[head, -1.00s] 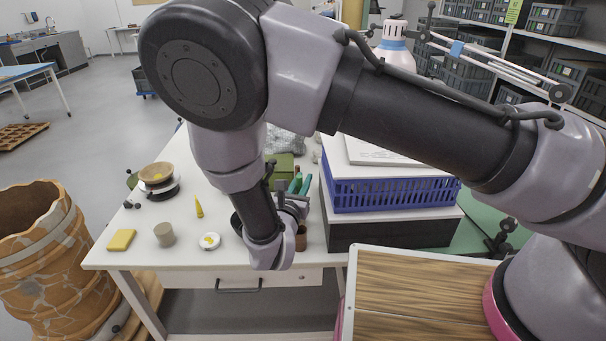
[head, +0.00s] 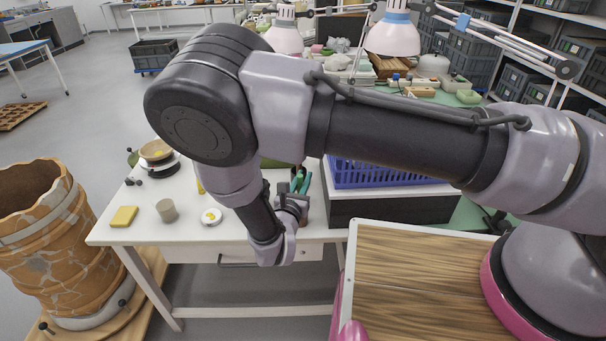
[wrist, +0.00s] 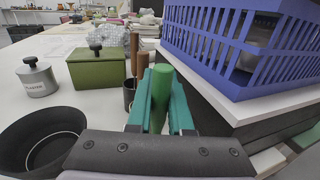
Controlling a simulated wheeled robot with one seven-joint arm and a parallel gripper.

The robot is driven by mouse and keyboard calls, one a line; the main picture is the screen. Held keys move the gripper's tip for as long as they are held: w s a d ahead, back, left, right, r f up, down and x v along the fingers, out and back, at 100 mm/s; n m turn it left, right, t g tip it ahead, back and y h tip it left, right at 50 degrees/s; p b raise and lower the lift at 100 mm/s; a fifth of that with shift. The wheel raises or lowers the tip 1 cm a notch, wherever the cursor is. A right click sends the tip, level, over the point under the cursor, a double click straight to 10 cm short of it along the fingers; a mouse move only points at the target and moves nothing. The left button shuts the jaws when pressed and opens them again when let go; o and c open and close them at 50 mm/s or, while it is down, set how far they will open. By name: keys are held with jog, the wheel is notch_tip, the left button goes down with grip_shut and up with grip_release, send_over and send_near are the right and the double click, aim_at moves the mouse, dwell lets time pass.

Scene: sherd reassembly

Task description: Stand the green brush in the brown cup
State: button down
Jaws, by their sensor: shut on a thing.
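The green brush (wrist: 161,92) shows its thick green handle upright between the two teal fingers of my gripper (wrist: 164,108) in the wrist view. My gripper is shut on it. In the head view my gripper (head: 302,182) is over the right front part of the white table, and the brush cannot be told from the teal fingers. A small brown piece, likely the brown cup (head: 304,211), shows beside my wrist, mostly hidden. Its mouth is not visible. The lower end of the brush is hidden in both views.
A blue basket (wrist: 222,40) stands close on the right. A dark cup (wrist: 128,92) with brown sticks, a green box (wrist: 98,70), a grey lidded tin (wrist: 38,80) and a black bowl (wrist: 45,138) stand to the left. The table's front left holds a yellow block (head: 124,216) and small cup (head: 167,210).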

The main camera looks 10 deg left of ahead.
jog(key=shift+f, duration=0.15)
jog(key=c, duration=0.7)
grip_release()
jog(key=shift+c, duration=0.2)
jog(key=s, duration=1)
jog(key=shift+s+a, duration=0.35)
jog(key=shift+a, duration=0.1)
